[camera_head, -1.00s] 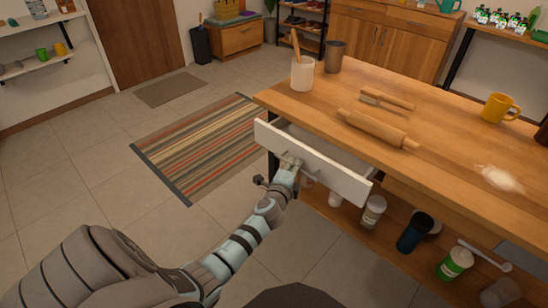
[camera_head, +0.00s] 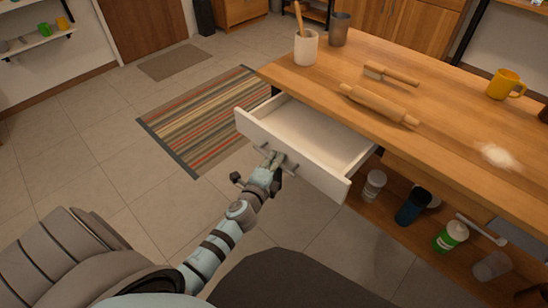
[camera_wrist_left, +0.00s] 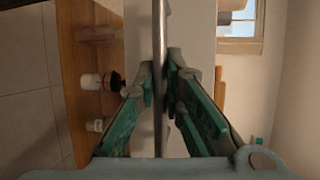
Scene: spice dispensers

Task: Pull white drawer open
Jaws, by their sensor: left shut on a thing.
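The white drawer (camera_head: 290,152) stands well out from under the wooden table, and its pale interior shows empty. Its front carries a grey bar handle (camera_head: 291,168). My left gripper (camera_head: 272,160) is at the drawer front, shut on the handle. In the left wrist view the handle (camera_wrist_left: 160,60) runs as a bar between the two green-sided fingers (camera_wrist_left: 160,85), with the white drawer front (camera_wrist_left: 200,30) behind it. My right gripper is not in view.
The wooden table (camera_head: 450,130) bears a rolling pin (camera_head: 380,106), a brush (camera_head: 390,75), a utensil crock (camera_head: 306,48), a dark cup (camera_head: 339,30) and a yellow mug (camera_head: 504,84). Several containers, including a blue cup (camera_head: 412,207), stand on the shelf below. A striped rug (camera_head: 200,120) lies on the open floor.

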